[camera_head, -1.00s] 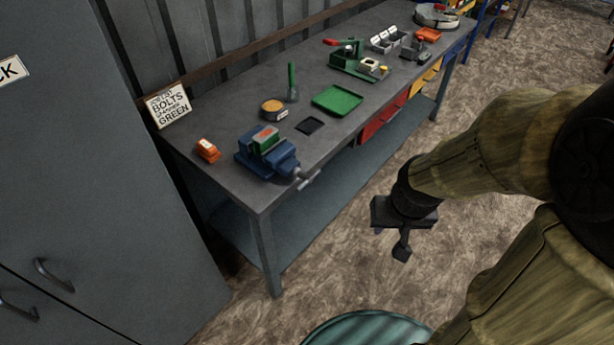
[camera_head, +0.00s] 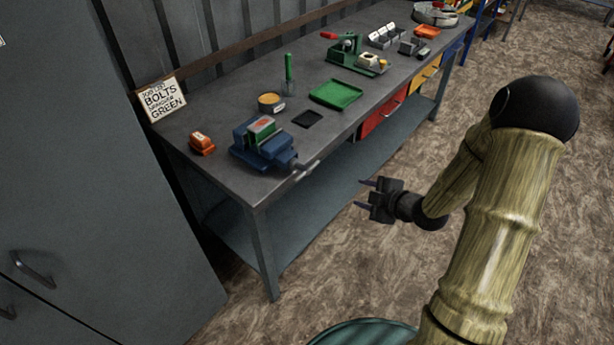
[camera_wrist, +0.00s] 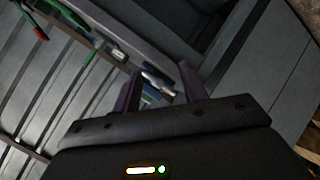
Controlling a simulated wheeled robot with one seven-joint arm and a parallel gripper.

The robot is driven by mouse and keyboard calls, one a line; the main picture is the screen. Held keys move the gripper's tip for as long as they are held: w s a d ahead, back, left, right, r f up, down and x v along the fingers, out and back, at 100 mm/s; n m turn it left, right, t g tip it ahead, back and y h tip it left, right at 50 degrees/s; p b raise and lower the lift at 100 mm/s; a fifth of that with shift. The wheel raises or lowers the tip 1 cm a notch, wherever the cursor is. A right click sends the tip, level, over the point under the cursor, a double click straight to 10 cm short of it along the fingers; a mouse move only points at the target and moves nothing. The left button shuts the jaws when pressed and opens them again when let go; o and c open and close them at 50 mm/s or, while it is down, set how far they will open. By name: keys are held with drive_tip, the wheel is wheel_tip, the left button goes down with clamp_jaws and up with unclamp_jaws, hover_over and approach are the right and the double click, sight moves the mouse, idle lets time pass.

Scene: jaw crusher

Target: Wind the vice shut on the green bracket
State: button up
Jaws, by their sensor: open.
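The blue vice (camera_head: 278,152) stands at the near left corner of the workbench. The green bracket (camera_head: 262,127), with a reddish patch on top, sits at the vice's jaws; I cannot tell whether the jaws touch it. The vice's grey handle (camera_head: 306,170) sticks out past the bench's front edge. My gripper (camera_head: 360,193) is open and empty, in front of the bench and to the right of the handle, apart from it. In the wrist view, a small blue and pale shape, seemingly the vice and handle, shows beyond my gripper (camera_wrist: 160,70), partly hidden by a finger.
The workbench (camera_head: 217,168) also holds an orange block (camera_head: 201,143), a round tin (camera_head: 271,103), a green tray (camera_head: 336,94), a black pad (camera_head: 307,118) and a green fixture (camera_head: 345,50). A sign (camera_head: 162,99) leans at the back. A grey cabinet (camera_head: 90,170) stands left.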

sight(310, 172)
drive_tip(key=n+y, duration=0.1)
drive_tip(key=y, duration=0.1)
drive_tip(key=s+a+n+t+y+b, duration=0.1)
drive_tip(key=n+y, duration=0.1)
drive_tip(key=a+n+y, duration=0.1)
drive_tip(key=n+y, duration=0.1)
drive_tip(key=shift+s+f+t+y+b, duration=0.4)
drive_tip(key=p+x, duration=0.3)
drive_tip(key=x, duration=1.4)
drive_tip(key=shift+w+a, duration=0.15)
drive_tip(key=shift+w, duration=0.05)
drive_tip(key=shift+c, duration=0.2)
